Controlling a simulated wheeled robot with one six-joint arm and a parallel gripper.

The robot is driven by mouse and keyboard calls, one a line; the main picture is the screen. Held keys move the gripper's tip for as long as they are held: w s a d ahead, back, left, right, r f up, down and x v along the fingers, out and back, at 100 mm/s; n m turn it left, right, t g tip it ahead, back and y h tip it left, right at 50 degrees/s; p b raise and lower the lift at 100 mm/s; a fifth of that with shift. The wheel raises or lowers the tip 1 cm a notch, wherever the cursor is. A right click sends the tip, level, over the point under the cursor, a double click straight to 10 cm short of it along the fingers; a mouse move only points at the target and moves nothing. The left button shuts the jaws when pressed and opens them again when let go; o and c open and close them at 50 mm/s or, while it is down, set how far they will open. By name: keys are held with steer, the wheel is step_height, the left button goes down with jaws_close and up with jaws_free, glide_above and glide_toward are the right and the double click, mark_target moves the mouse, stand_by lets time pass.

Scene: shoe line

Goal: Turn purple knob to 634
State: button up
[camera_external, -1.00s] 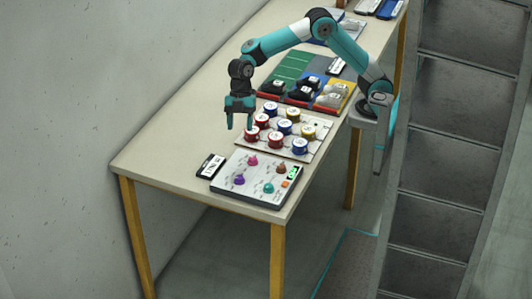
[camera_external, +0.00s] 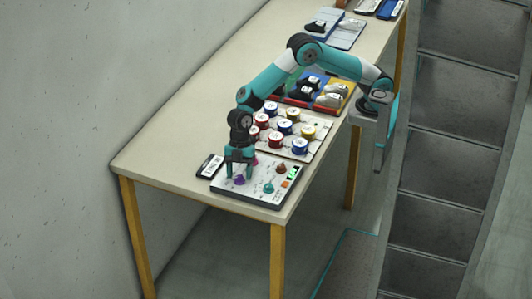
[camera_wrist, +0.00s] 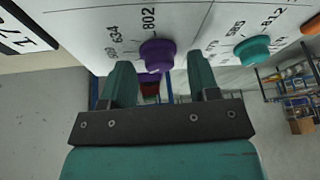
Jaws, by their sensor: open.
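The purple knob (camera_external: 239,180) sits on the grey-white control panel (camera_external: 232,196) at the near end of the table. In the wrist view the purple knob (camera_wrist: 158,54) is just beyond the fingertips, roughly centred between them. The printed labels 802 and 634 (camera_wrist: 113,34) show beside it, with a third label partly blurred at the left. My gripper (camera_external: 239,172) is open and empty, low over the panel at the knob; it also shows in the wrist view (camera_wrist: 160,75). I cannot tell whether the fingers touch the knob.
On the same panel are a teal knob (camera_external: 268,188), a brown knob (camera_external: 281,168), an orange button (camera_external: 285,184) and a green display (camera_external: 293,173). A labelled black-and-white block (camera_external: 210,166) lies left of the panel. Several red, blue and yellow round pieces (camera_external: 285,127) stand on a board behind.

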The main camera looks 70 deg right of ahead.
steer(key=c, duration=0.9)
steer(key=shift+m, duration=0.3)
steer(key=m+t, duration=0.1)
steer(key=m, duration=0.2)
steer(key=shift+s+m+t+b, duration=0.15)
steer(key=shift+m+t+b, duration=0.15)
steer(key=shift+t, duration=0.1)
steer(key=m+t, duration=0.1)
steer(key=m, duration=0.2)
steer(key=shift+s+m, duration=0.15)
steer(key=shift+m, duration=0.15)
steer(key=m+t, duration=0.1)
steer(key=m, duration=0.2)
steer(key=shift+m+t+h, duration=0.3)
steer(key=shift+h, duration=0.1)
steer(key=m+t+h, duration=0.1)
steer(key=m, duration=0.3)
steer(key=shift+s+a, duration=0.1)
steer(key=shift+m, duration=0.3)
